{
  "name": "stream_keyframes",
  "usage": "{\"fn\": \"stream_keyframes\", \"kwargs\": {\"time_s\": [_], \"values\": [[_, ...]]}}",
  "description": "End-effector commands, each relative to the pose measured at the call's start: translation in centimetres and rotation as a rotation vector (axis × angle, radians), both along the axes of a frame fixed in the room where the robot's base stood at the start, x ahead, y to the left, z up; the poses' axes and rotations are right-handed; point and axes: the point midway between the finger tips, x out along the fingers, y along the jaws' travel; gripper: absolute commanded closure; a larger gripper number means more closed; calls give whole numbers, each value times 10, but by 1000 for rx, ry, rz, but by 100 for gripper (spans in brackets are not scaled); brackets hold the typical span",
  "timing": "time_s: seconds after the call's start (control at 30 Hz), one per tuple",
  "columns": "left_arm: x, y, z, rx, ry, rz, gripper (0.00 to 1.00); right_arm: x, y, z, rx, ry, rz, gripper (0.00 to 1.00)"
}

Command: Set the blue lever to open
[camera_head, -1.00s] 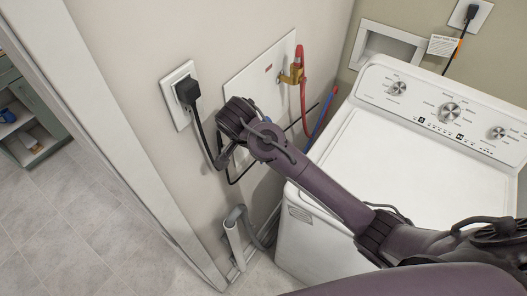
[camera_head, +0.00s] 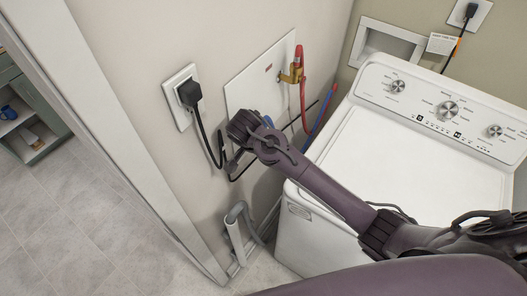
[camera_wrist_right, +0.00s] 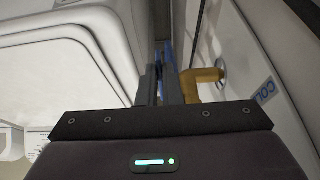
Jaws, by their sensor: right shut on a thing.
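In the right wrist view a brass valve (camera_wrist_right: 203,80) comes out of the wall plate beside a "COLD" label (camera_wrist_right: 265,92). My right gripper (camera_wrist_right: 163,68) is shut beside this valve. A narrow strip of blue, the blue lever (camera_wrist_right: 160,50), shows at its fingers, which hide most of it; its exact angle cannot be told. In the head view my right gripper (camera_head: 242,132) is at the lower part of the white wall plate (camera_head: 252,88), and my arm covers the cold valve. My left gripper is not in view.
The red lever (camera_head: 298,58) on a brass valve sits higher on the plate, with a red hose below. A blue hose (camera_head: 321,112) runs behind the white washer (camera_head: 370,150). A black plug (camera_head: 189,94) and its cord are left of my gripper. A grey drain hose (camera_head: 234,235) stands below.

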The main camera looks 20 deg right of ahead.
Motion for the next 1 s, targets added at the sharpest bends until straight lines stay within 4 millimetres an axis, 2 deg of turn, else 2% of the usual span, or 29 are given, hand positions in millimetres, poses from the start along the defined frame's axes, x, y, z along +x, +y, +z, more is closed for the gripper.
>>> {"fn": "stream_keyframes", "kwargs": {"time_s": [0.27, 0.47, 0.67, 1.0], "values": [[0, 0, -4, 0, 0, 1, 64, 1, 1, 0, -20, -18, 3, 100], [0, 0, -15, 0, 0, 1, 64, 1, 2, -6, -94, -76, 5, 100], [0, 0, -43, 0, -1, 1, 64, 1, 4, -17, -218, -177, 8, 100], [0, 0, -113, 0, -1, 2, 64, 1, 3, -36, -445, -356, 3, 100]]}}
